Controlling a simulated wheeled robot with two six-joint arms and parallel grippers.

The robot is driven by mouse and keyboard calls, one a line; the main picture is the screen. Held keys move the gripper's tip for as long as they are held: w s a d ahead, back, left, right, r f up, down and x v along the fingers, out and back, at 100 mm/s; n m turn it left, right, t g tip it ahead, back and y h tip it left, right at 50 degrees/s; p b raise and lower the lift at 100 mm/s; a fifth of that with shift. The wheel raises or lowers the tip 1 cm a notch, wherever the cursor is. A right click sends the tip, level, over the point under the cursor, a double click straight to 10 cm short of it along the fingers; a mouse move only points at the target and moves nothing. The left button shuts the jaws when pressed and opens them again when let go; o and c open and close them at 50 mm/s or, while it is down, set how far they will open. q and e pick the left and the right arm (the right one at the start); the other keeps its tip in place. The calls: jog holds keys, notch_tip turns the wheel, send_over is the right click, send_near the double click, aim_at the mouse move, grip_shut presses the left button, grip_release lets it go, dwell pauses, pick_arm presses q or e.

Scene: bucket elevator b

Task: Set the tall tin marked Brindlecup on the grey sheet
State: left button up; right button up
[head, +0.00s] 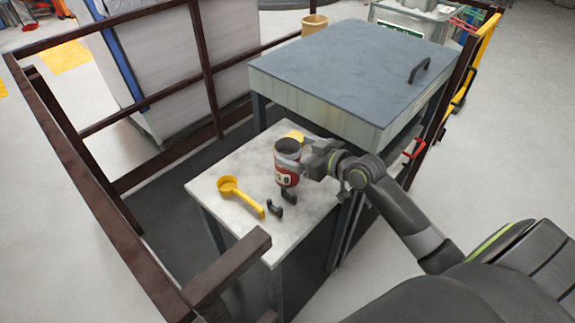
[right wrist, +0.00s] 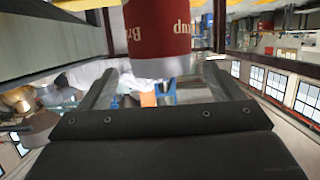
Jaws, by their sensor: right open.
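My left gripper is not in view.
A yellow scoop (head: 228,185) lies left of the tin. Two small dark bracket-like pieces (head: 275,208) are near the tin's foot. A yellow item (head: 295,136) is behind it. A tan pot (head: 314,25) stands behind the cabinet. Brown rails (head: 100,210) enclose the left side.

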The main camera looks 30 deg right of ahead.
aim_at(279, 144)
jog(key=shift+x, duration=0.9)
jog(key=p+x, duration=0.1)
jog(key=x, duration=0.3)
jog(key=shift+w+a+r, duration=0.1)
jog(key=shift+a, duration=0.05)
jog(key=shift+c, duration=0.5)
jog(key=c, duration=0.9)
